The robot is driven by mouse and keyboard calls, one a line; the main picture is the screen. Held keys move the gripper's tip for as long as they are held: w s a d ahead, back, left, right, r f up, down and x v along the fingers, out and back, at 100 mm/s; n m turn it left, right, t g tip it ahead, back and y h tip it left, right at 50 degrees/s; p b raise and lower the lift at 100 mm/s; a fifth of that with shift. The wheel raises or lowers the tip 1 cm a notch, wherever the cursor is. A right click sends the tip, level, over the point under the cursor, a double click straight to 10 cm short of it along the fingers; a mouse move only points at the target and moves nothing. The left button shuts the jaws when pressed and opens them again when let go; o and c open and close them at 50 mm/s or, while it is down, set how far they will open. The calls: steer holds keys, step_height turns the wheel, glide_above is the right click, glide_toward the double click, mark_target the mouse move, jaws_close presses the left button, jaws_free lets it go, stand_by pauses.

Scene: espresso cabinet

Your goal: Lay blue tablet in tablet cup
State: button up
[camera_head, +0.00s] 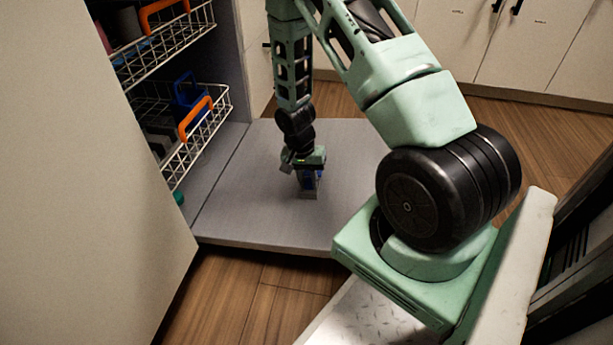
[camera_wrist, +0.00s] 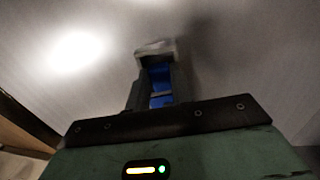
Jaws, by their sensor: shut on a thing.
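My gripper (camera_head: 308,186) points down over the grey cabinet floor board. In the wrist view my gripper (camera_wrist: 156,82) has its two dark fingers close together. The blue tablet (camera_wrist: 160,75) appears as blue patches between the fingers, partly hidden by them. Blue also shows between the fingers in the head view (camera_head: 318,174), too small to make out its shape. A small grey block-like piece (camera_wrist: 155,48) is at the fingertips; I cannot tell whether it is the tablet cup or part of the fingers. No other tablet cup can be made out.
The grey board (camera_head: 250,205) around my gripper is mostly clear. On the left, wire baskets (camera_head: 205,134) with orange handles hold several items, including a blue one (camera_head: 190,93). A small green thing (camera_head: 179,198) sits below them. A pale cabinet panel (camera_head: 80,200) fills the left.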

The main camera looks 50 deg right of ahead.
steer(key=shift+f, duration=0.1)
steer(key=o, duration=1)
steer(key=shift+w, duration=0.1)
steer(key=shift+o, duration=0.2)
steer(key=w+a+r+n+p, duration=0.1)
steer(key=a+r+n+p, duration=0.1)
steer(key=r+p, duration=1.1)
steer(key=w+a+r+n+p, duration=0.1)
steer(key=a+r+n+p, duration=0.1)
steer(key=r+p, duration=1.2)
step_height(320, 180, up, 3)
steer(key=shift+w+a+f+t, duration=0.15)
steer(key=shift+w+a+t, duration=0.2)
steer(key=shift+a, duration=0.5)
